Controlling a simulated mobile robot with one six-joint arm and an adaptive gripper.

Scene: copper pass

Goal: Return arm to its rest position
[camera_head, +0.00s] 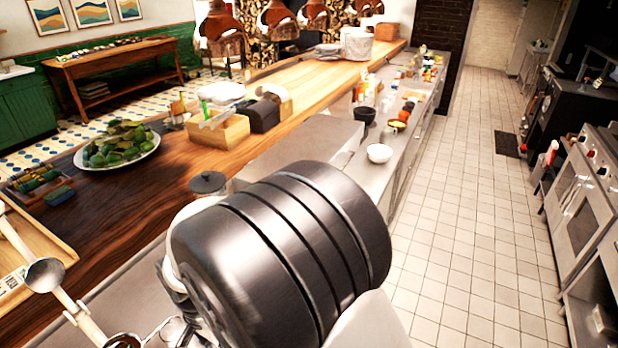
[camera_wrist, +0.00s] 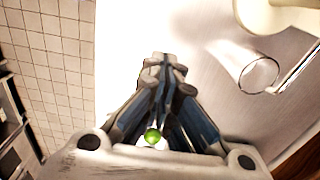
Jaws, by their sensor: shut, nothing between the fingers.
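My gripper (camera_wrist: 164,64) is in the middle of the wrist view, its dark fingers drawn together at the tips and empty. A bright, pale surface (camera_wrist: 215,28) lies beyond them. A small green round thing (camera_wrist: 153,136) shows through the gap between the finger links, behind the tips; I cannot tell what it is. In the head view my own arm's large dark joint fills the lower middle, and the gripper fingers cannot be made out there.
A clear glass (camera_wrist: 258,74) lies right of the fingers.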

